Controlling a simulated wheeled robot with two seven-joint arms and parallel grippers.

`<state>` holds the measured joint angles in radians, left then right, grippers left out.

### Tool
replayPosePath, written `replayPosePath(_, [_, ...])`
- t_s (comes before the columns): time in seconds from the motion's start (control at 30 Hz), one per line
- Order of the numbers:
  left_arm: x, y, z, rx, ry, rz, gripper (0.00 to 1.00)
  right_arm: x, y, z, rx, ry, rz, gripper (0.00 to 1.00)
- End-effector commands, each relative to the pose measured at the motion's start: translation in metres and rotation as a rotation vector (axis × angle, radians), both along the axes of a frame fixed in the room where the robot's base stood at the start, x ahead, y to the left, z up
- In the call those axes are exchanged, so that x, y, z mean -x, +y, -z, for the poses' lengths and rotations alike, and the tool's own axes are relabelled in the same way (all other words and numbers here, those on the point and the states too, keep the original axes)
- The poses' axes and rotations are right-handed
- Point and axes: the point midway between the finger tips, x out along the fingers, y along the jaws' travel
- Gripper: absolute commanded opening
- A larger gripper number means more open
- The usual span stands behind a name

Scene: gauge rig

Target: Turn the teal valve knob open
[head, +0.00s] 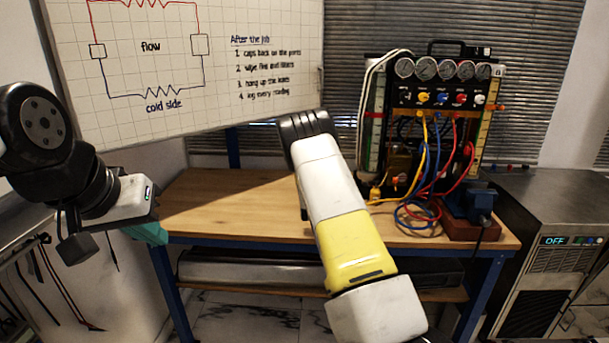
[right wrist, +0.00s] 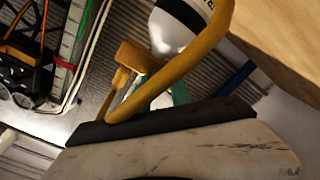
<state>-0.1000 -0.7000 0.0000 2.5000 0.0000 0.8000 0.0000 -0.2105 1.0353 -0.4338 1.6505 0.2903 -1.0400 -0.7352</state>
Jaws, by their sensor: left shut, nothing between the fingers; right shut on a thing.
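The gauge rig (head: 450,86) stands on the right part of the bench in the head view, with a row of round gauges above yellow, blue, red and white knobs. I cannot make out a teal knob on it. My left gripper (head: 150,232) is shut and empty at the left, off the bench's left end, with teal at its tip. My right forearm crosses mid-picture and hides my right gripper there. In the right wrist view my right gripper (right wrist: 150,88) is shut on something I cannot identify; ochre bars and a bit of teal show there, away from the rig.
The wooden bench (head: 230,205) is bare on its left half. Yellow, blue and red hoses (head: 425,205) hang from the rig onto the bench. A blue vise (head: 470,203) sits at the right end. A whiteboard (head: 180,70) stands behind; a steel cabinet (head: 550,215) is at right.

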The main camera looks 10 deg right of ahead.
Motion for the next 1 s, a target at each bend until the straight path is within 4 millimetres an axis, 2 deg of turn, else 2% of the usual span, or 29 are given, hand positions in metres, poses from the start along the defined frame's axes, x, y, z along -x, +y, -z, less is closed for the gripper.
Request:
replayPosePath(0.13, [0.000,0.000,0.000,0.000,0.000,0.000,0.00,0.000,0.000,0.001,-0.001,0.002,-0.001,0.00])
replayPosePath(0.17, [0.000,0.000,0.000,0.000,0.000,0.000,0.00,0.000,0.000,0.001,-0.001,0.002,-0.001,0.29])
replayPosePath(0.27, [0.000,0.000,0.000,0.000,0.000,0.000,0.00,0.000,0.000,0.001,-0.001,0.002,-0.001,0.47])
replayPosePath(0.57, [0.000,0.000,0.000,0.000,0.000,0.000,0.00,0.001,0.000,0.000,-0.001,0.000,-0.001,0.47])
replayPosePath(0.67, [0.000,0.000,0.000,0.000,0.000,0.000,0.00,0.006,0.002,0.000,-0.001,0.001,0.000,0.47])
replayPosePath(1.0, [0.000,0.000,0.000,0.000,0.000,0.000,0.00,0.059,0.018,0.001,-0.002,0.002,-0.001,0.47])
